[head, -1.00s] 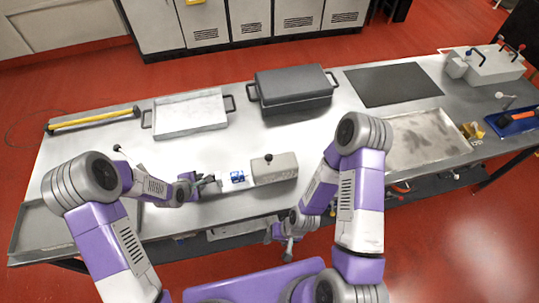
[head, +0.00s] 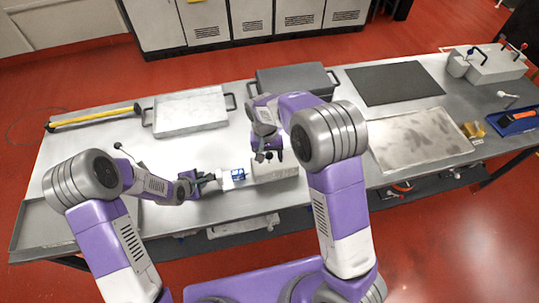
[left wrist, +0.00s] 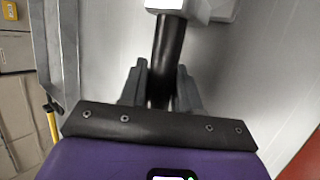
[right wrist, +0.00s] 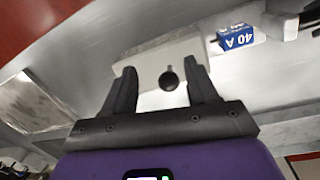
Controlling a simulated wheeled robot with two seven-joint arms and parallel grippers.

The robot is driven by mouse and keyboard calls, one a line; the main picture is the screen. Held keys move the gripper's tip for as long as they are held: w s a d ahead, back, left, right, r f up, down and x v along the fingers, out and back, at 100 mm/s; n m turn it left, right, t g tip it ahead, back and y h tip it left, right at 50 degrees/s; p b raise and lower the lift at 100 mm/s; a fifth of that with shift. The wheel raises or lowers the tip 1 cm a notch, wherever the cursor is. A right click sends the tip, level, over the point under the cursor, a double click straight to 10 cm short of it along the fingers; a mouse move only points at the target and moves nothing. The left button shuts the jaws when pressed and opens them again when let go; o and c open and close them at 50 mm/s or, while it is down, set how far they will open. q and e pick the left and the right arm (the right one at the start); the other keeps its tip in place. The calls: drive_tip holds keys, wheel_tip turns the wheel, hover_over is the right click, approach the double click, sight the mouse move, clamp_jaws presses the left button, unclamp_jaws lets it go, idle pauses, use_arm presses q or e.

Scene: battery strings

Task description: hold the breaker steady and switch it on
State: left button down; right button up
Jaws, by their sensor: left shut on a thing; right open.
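The breaker is a pale grey box (head: 287,174) near the table's front, with a blue label (head: 238,175) at its left end. The label reads 40 A in the right wrist view (right wrist: 236,38). My left gripper (head: 205,179) is shut on the black handle (left wrist: 168,62) that sticks out from the breaker's left end. My right gripper (head: 268,157) is open over the box. In the right wrist view the black ball knob of the lever (right wrist: 168,81) shows between its spread fingers, with room on both sides. The lever's lower part is mostly hidden behind the knob.
Behind stand a pale tray (head: 190,110) and a dark lidded box (head: 290,80), partly hidden by my right arm. A black mat (head: 395,83) and a stained metal tray (head: 420,137) lie to the right. A yellow bar (head: 93,117) lies at the back left.

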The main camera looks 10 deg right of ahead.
sight(269, 153)
drive_tip(key=w+a+r+h, duration=0.1)
drive_tip(key=w+a+r, duration=0.1)
drive_tip(key=w+r, duration=0.3)
drive_tip(key=x, duration=0.7)
drive_tip(key=s+x, duration=0.1)
drive_tip(key=x, duration=0.2)
drive_tip(key=shift+s+d+f, duration=0.1)
drive_tip(key=shift+d, duration=0.25)
drive_tip(key=shift+c, duration=0.2)
clamp_jaws()
